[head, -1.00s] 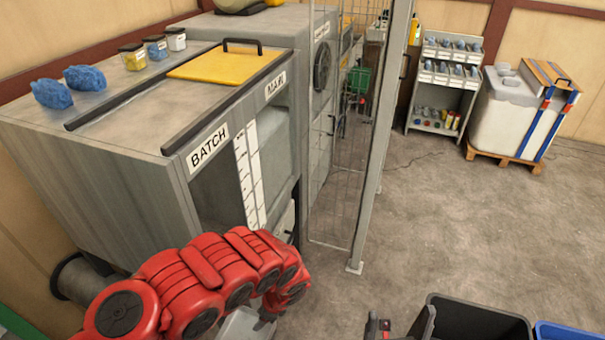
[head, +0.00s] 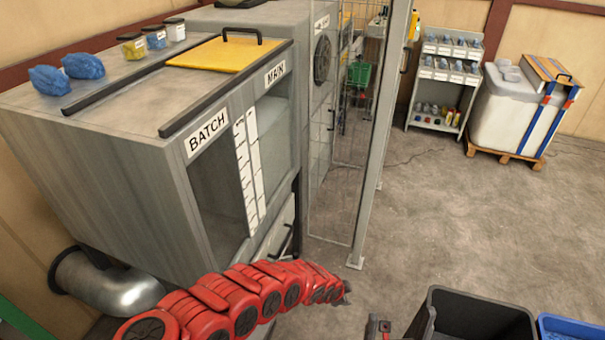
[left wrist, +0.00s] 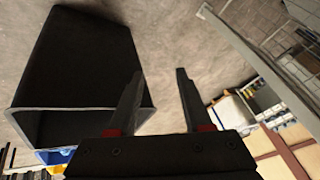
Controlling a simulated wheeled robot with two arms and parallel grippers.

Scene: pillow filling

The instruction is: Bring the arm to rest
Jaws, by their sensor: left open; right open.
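My red left arm comes in from the lower left of the head view, and its far end reaches over the floor in front of the grey machine. Its gripper is too small and edge-on there to make out. In the left wrist view my left gripper (left wrist: 160,76) is open, with two dark fingers apart and nothing between them. My right gripper (head: 401,326) shows only at the bottom edge of the head view, with its dark fingers apart and nothing seen between them. The rest of my right arm is out of view.
The grey machine (head: 120,165) with BATCH and MAIN openings stands left. A black bin (head: 437,298) and a blue bin (head: 573,328) stand lower right; the black bin also shows in the left wrist view (left wrist: 75,60). A mesh fence post (head: 380,150) stands mid-view.

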